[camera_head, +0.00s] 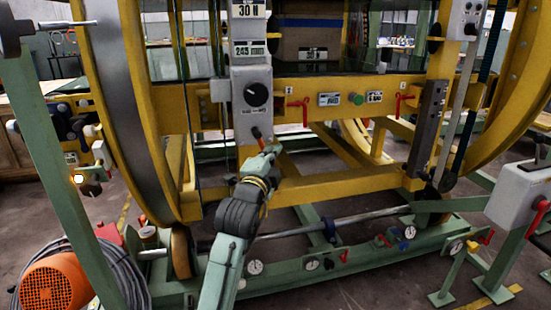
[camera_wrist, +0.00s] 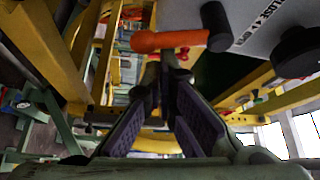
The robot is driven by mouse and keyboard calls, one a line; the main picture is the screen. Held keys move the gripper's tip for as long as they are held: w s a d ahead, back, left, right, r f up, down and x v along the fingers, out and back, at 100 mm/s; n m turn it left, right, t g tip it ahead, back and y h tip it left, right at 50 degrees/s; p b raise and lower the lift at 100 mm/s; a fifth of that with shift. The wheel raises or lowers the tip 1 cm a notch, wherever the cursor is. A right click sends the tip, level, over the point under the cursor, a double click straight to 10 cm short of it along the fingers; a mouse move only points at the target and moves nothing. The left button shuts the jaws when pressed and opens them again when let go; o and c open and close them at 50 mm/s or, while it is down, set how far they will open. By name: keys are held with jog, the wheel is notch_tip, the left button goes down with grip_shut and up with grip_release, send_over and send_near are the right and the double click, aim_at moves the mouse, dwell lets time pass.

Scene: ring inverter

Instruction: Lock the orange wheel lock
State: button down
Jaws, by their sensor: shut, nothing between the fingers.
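An orange lever (camera_head: 257,133) with a dark end sits low on the grey control panel of the yellow ring machine. In the wrist view, the orange lever (camera_wrist: 172,40) lies across the top, beside a dark round knob and partly legible panel lettering. No readable label marks it as the wheel lock. My gripper (camera_head: 270,152) reaches up to just below the lever. In the wrist view, my gripper (camera_wrist: 165,62) is shut and empty, its fingertips right beside the lever. I cannot tell whether they touch it.
A black dial (camera_head: 256,94) is above the lever. Red handles (camera_head: 298,108) and (camera_head: 402,100) are on the yellow crossbar to the right. An orange motor (camera_head: 60,287) is at lower left. Yellow frame beams and a green base rail (camera_head: 340,262) surround my arm.

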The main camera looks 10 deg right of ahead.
jog(key=shift+a+f+m+g+b, duration=0.3)
jog(key=shift+a+m+g+b, duration=0.1)
jog(key=shift+a+m+b, duration=0.15)
jog(key=shift+a, duration=0.1)
dwell(0.5)
